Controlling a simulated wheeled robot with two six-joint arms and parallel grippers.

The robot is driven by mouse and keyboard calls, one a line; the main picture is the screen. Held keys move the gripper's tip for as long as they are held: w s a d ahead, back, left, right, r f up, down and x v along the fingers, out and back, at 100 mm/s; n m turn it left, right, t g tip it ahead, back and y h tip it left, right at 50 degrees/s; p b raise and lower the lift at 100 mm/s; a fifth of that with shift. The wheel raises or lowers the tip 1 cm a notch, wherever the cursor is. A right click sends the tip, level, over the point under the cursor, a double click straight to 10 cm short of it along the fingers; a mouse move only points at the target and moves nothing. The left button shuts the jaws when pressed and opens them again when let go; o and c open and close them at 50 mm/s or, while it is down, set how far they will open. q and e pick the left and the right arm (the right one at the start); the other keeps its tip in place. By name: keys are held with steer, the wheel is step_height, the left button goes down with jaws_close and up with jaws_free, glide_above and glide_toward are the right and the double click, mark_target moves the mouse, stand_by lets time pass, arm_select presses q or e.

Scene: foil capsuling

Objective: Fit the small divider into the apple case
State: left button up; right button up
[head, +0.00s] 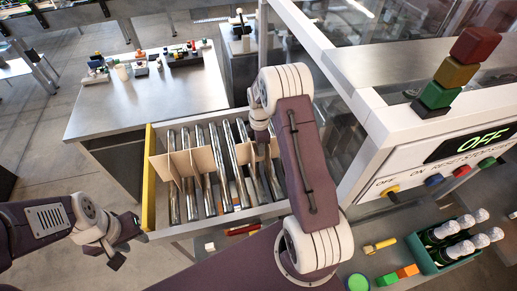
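A shallow open case (150,180) with pale walls and a yellow left end stands near the middle of the head view. Long silvery strips stand side by side in it. Tan card-like dividers (190,163) cross between the strips, and another tan piece (245,153) shows at the right, near my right gripper. I cannot tell which is the small divider. No apples show. My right gripper (262,138) points down over the right part of the case, its fingers partly hidden by my arm. My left gripper (122,243) is outside the case at lower left, its opening unclear.
A grey table (150,105) with small items stands behind the case. At right is a machine with an OFF display (480,142) and coloured stacked blocks (455,75). A green crate (430,255) of bottles stands at lower right.

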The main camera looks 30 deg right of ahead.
steer(key=shift+f, duration=0.15)
jaws_close()
step_height(320, 180, up, 9)
steer(key=shift+r+b, duration=0.15)
steer(key=shift+b, duration=1.1)
steer(key=shift+r, duration=0.4)
